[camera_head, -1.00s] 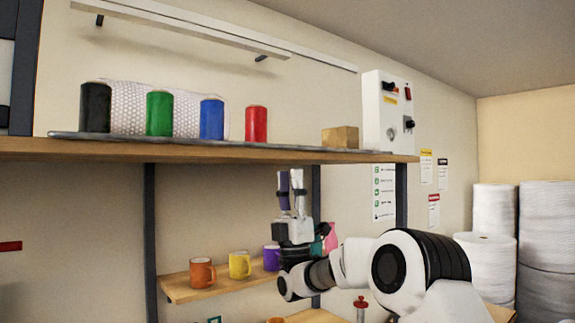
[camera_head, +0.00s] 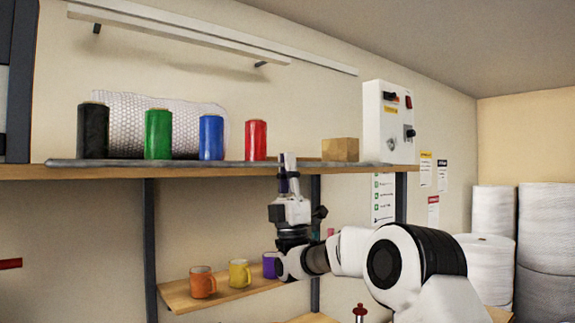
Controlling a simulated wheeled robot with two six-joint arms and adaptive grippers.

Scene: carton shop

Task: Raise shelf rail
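The shelf rail (camera_head: 200,163) is a thin grey bar lying along the front edge of the upper wooden shelf (camera_head: 100,173). Its right end runs toward the wall box. My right gripper (camera_head: 287,158) points upward at the front of this shelf, right of the red can. Its fingertips overlap the rail in the picture. The fingers look close together and nearly edge-on, so I cannot tell their opening or whether they touch the rail. My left gripper is not in view.
Behind the rail stand a black can (camera_head: 93,130), a green can (camera_head: 158,134), a blue can (camera_head: 211,137), a red can (camera_head: 256,140) and a cardboard box (camera_head: 340,149). A white control box (camera_head: 388,125) hangs right. Mugs (camera_head: 203,282) stand on a lower shelf.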

